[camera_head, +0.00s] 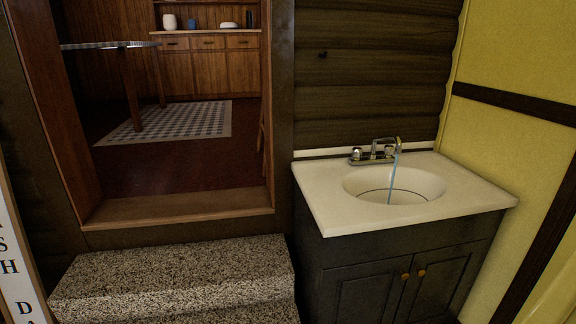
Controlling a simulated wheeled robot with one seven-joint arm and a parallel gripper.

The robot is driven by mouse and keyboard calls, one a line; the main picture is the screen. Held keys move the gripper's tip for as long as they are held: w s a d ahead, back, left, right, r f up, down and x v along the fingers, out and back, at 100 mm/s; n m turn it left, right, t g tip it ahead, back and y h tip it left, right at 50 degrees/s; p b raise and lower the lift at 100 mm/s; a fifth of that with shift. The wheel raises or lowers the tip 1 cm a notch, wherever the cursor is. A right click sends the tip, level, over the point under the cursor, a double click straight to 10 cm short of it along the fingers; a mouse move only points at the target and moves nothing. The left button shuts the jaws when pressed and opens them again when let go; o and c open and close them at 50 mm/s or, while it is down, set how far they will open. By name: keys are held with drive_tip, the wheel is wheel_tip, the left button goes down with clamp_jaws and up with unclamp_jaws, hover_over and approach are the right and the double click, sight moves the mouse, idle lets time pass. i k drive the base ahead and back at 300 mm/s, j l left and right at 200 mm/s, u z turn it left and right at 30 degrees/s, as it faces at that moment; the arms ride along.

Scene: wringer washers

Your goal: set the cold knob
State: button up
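A chrome faucet (383,148) stands at the back edge of a white sink basin (425,185). A thin blue stream of water (394,172) runs from its spout into the basin. A small knob (356,153) shows at the left end of the faucet base. A second knob (389,150) sits at the right, close to the spout and partly behind it. No marking tells which knob is the cold one. My gripper is not in view.
A yellow wall (515,140) closes off the right. A lettered sign (15,265) stands at the lower left.

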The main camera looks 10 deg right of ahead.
sight(389, 149)
drive_tip(key=i+l, duration=0.15)
drive_tip(key=l, duration=0.2)
drive_tip(key=i+l, duration=0.2)
drive_tip(key=l, duration=0.15)
drive_tip(key=i+l, duration=0.15)
drive_tip(key=l, duration=0.25)
drive_tip(key=i+l, duration=0.2)
drive_tip(key=l, duration=0.15)
drive_tip(key=i+l, duration=0.15)
drive_tip(key=l, duration=0.2)
